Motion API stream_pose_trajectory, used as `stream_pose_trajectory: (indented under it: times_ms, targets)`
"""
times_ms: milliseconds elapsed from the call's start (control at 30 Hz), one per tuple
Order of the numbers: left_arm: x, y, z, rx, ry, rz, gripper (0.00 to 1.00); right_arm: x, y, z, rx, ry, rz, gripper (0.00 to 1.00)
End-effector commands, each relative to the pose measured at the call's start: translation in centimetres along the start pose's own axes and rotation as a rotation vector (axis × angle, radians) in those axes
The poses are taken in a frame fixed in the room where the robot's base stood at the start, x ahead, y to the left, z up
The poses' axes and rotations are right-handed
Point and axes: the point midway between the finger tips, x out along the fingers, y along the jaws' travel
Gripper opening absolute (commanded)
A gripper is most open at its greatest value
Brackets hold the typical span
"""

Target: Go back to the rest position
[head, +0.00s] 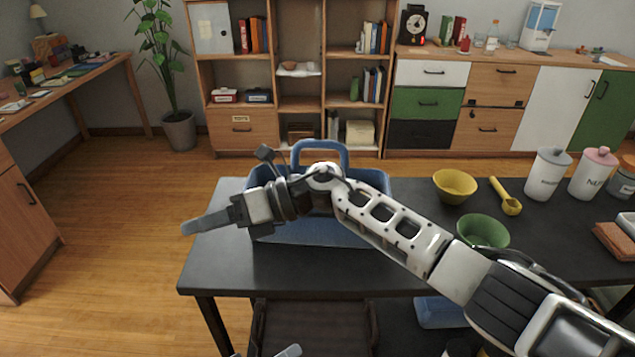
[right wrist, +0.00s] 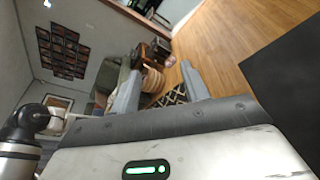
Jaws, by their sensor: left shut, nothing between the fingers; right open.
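My right arm (head: 400,228) comes in from the right and reaches across the dark table, in front of a blue basket. My right gripper (head: 205,222) points left, past the table's left edge, over the wooden floor. In the right wrist view its two fingers (right wrist: 160,85) stand apart with nothing between them. My left gripper (head: 290,351) shows only as a small grey fingertip at the bottom edge of the head view. It is shut and empty; the rest of it is out of frame.
The blue basket (head: 318,235) stands on the dark table (head: 300,275), partly hidden by my right arm. A yellow bowl (head: 455,184), yellow scoop (head: 508,200), green bowl (head: 482,230) and white canisters (head: 548,172) are on the right. Floor left of the table is clear.

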Motion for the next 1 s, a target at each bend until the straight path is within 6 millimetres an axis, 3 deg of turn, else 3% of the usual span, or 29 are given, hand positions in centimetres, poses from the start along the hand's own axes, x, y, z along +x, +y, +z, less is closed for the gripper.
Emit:
stream_pose_trajectory:
  times_ms: [67, 167, 267, 367, 467, 533, 700, 800, 933, 967, 1000]
  targets:
    - [-0.5, -1.0, 0.4, 0.08, 0.003, -0.058, 0.0, 0.5, 1.0, -0.5, 0.214, -0.241, 0.105, 0.45]
    - [-1.1, -2.2, 0.7, 0.183, 0.004, -0.132, 0.0, -1.1, 1.1, -0.6, 0.494, -0.528, 0.203, 0.45]
    - [-1.9, -3.4, 0.9, 0.286, 0.005, -0.206, 0.0, -4.3, -0.3, -2.0, 0.798, -0.801, 0.279, 0.45]
    - [-2.8, -4.6, 0.9, 0.392, 0.005, -0.281, 0.0, -8.3, -2.4, -5.3, 1.112, -1.059, 0.336, 0.45]
    - [-3.7, -5.6, 0.8, 0.496, 0.005, -0.354, 0.0, -12.4, -4.5, -10.7, 1.427, -1.301, 0.375, 0.45]
    - [-4.4, -6.3, 0.6, 0.568, 0.004, -0.405, 0.0, -15.0, -5.5, -15.3, 1.642, -1.46, 0.394, 0.45]
    - [-6.0, -7.5, 0.2, 0.723, -0.002, -0.512, 0.0, -19.2, -5.1, -26.3, 2.077, -1.768, 0.406, 0.45]
    - [-6.7, -7.9, -0.1, 0.789, -0.005, -0.558, 0.0, -20.4, -3.8, -31.1, 2.256, -1.889, 0.4, 0.45]
    - [-7.3, -8.2, -0.3, 0.842, -0.009, -0.594, 0.0, -21.1, -2.4, -34.6, 2.394, -1.977, 0.39, 0.45]
    - [-7.4, -8.3, -0.4, 0.848, -0.009, -0.598, 0.0, -21.2, -2.2, -35.1, -2.399, 1.978, -0.387, 0.45]
    - [-7.5, -8.3, -0.4, 0.855, -0.009, -0.602, 0.0, -21.3, -2.0, -35.5, -2.387, 1.966, -0.38, 0.45]
